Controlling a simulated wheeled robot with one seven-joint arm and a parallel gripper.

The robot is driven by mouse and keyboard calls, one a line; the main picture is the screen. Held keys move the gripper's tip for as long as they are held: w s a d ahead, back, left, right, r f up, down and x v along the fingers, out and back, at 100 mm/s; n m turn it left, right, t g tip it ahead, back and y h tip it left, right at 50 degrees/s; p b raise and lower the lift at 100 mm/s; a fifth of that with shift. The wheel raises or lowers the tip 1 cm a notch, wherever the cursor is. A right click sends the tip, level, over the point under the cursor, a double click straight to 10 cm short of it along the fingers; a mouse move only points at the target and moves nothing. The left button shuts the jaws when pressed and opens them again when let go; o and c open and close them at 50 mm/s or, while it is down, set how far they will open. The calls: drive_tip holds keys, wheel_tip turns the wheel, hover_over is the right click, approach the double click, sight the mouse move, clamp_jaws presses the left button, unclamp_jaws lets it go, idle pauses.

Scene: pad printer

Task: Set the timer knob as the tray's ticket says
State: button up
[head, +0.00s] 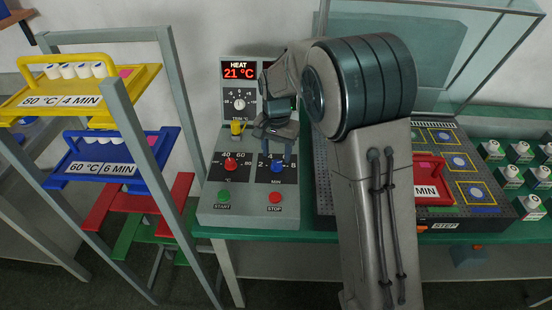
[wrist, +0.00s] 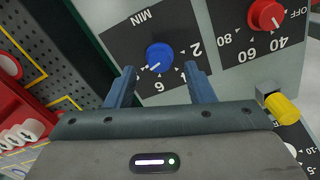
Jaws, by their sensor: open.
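The blue timer knob (head: 277,167) sits on the MIN dial of the grey control panel. In the wrist view the blue knob (wrist: 159,56) lies just beyond and between my fingertips, with a small white mark toward its lower left. My gripper (wrist: 162,76) is open and empty, its fingers on either side of the knob's line, apart from it as far as I can tell. In the head view my gripper (head: 275,145) is at the dial's upper edge. A red tray (head: 433,166) lies on the dark machine bed; its ticket (head: 426,191) shows only "MIN", the rest hidden behind my arm.
A red knob (head: 230,164) is left of the timer dial, with a yellow lever (head: 236,128) above. Green START (head: 223,196) and red STOP (head: 275,197) buttons are below. The rack holds a yellow tray (head: 139,76), "80 °C 4 MIN", and a blue tray (head: 167,146), "60 °C 6 MIN".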

sight(278, 164)
wheel_tip(278, 164, up, 10)
drive_tip(key=shift+r, duration=0.15)
idle(0.3)
drive_tip(key=s+d+r+n+t, duration=0.1)
drive_tip(key=s+d+r+n, duration=0.15)
drive_tip(key=s+d, duration=0.8)
drive_tip(key=s+d+f+n+t, duration=0.1)
drive_tip(key=s+d+f, duration=0.1)
drive_tip(key=s, duration=0.5)
drive_tip(key=s+d+f, duration=0.1)
drive_tip(key=s+d, duration=0.2)
drive_tip(key=s, duration=0.5)
drive_tip(key=shift+f+n+t, duration=0.35)
drive_tip(key=shift+t, duration=0.05)
